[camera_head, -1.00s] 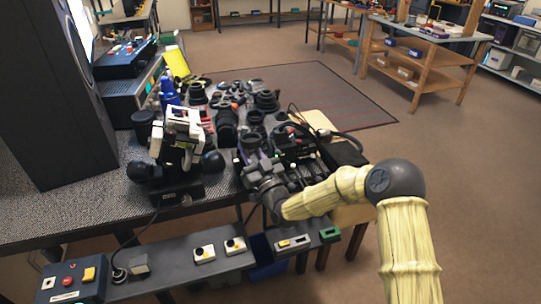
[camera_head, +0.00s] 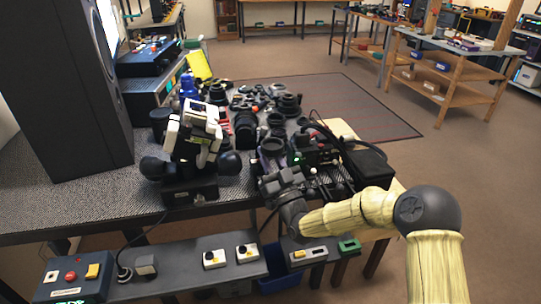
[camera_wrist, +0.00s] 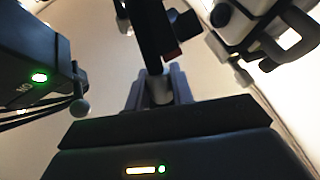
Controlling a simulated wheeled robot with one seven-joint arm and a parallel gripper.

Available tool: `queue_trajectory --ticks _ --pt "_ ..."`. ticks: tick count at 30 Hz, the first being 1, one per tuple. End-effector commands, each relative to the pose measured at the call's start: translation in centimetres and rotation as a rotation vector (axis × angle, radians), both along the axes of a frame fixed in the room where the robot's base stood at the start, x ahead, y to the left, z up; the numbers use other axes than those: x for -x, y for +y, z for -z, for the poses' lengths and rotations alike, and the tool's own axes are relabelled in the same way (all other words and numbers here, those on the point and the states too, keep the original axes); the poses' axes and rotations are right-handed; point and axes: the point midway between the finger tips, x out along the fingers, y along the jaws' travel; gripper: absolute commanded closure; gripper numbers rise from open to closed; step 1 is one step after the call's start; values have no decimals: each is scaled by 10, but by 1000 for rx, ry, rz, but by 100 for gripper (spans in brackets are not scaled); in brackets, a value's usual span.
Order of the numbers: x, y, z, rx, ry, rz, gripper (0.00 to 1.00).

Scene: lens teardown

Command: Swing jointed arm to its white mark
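A black-and-white jointed device (camera_head: 196,140) with a dark ball on each side stands on the left of the bench. White and black jointed parts (camera_wrist: 262,28) also show at the upper right of the wrist view; I take them for the same device. My gripper (camera_wrist: 159,88) has its grey fingers on either side of a pale cylinder below a dark upright bar (camera_wrist: 152,35). Whether the fingers touch the cylinder is unclear. In the head view my gripper (camera_head: 272,182) is low beside dark equipment, its fingertips hard to make out. I cannot pick out the white mark.
A dark box (camera_wrist: 35,65) with a green light and a ball-ended rod is close on the left in the wrist view. Lens parts (camera_head: 245,125) crowd the bench behind my gripper. A tall black cabinet (camera_head: 65,90) stands at left. A button panel (camera_head: 75,282) is in front.

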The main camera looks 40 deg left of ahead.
Motion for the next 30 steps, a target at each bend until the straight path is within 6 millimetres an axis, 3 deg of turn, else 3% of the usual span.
queue_trajectory --ticks 1,3,16,30 --pt "-1 -1 -2 -4 -2 2 67" --pt "0 -1 -2 -4 -2 2 56" --pt "3 -7 5 2 1 0 56" --pt "34 -72 51 2 4 0 56"
